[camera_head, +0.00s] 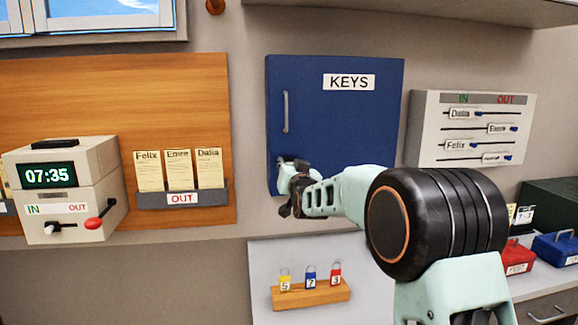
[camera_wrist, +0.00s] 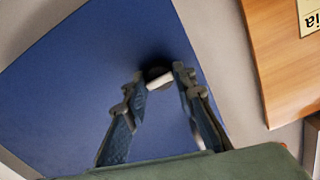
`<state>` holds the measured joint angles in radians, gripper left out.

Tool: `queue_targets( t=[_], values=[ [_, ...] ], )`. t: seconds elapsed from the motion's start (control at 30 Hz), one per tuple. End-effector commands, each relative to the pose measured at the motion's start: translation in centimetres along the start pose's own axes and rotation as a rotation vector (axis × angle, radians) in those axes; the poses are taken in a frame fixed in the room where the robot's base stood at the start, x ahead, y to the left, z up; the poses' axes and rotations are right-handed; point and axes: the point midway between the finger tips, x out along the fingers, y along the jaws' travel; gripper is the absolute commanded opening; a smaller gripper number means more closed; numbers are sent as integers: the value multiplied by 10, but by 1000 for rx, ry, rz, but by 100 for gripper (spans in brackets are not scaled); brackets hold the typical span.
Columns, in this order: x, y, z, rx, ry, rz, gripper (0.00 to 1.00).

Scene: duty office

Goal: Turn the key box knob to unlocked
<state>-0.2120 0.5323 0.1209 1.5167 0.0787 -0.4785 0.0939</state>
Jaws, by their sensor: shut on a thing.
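The blue key box (camera_head: 335,110) with its "KEYS" label hangs on the wall, its door closed, in the head view. It also fills much of the wrist view (camera_wrist: 90,80). My gripper (camera_head: 287,180) is at the lower left corner of the door and hides the knob in the head view. In the wrist view the knob (camera_wrist: 160,80), dark with a pale bar, sits between the fingertips of my gripper (camera_wrist: 159,82), which is shut on it. Any lock marks around the knob are too small or hidden to read.
A door handle (camera_head: 286,112) is above my gripper. An in/out slider board (camera_head: 425,130) is to the right, card holder (camera_head: 182,199) and clock machine (camera_head: 60,190) to the left. A padlock rack (camera_head: 310,294) is below. My arm crosses the lower right.

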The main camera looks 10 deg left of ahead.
Motion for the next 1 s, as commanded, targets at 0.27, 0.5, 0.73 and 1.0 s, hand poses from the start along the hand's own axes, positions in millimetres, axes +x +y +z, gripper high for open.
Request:
queue_targets(
  t=[0.27, 0.5, 0.73, 1.0],
  values=[
    [0, 1, 2, 62, 1, 0, 0],
    [0, 2, 5, 226, 3, -1, 0],
    [0, 2, 4, 442, 3, -1, 0],
    [0, 2, 4, 700, 2, -1, 0]
  ],
)
